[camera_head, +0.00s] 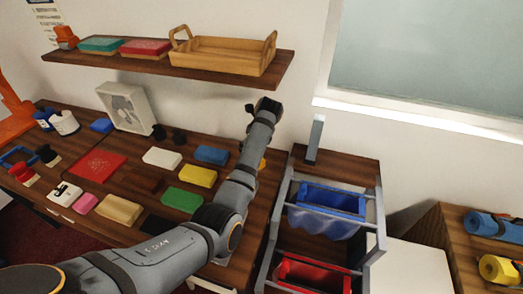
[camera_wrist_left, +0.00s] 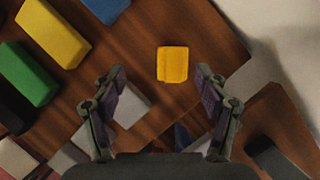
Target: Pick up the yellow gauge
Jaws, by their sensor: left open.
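The yellow gauge appears to be the small yellow block (camera_wrist_left: 173,64) that lies alone on the wooden counter near its edge in the left wrist view. In the head view only a sliver of yellow (camera_head: 263,163) shows beside my left arm, which hides the rest. My left gripper (camera_wrist_left: 162,95) is open and empty. Its two fingers are spread apart in the left wrist view, with the yellow block just beyond and between them, not touched. In the head view my left arm reaches over the counter. My right gripper is not in view.
Yellow (camera_head: 197,175), green (camera_head: 182,199) and blue (camera_head: 211,154) blocks lie left of my arm. A shelf (camera_head: 170,66) holding a wooden tray (camera_head: 220,55) hangs above. A rack with a blue bin (camera_head: 330,200) and a red bin (camera_head: 312,273) stands right of the counter.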

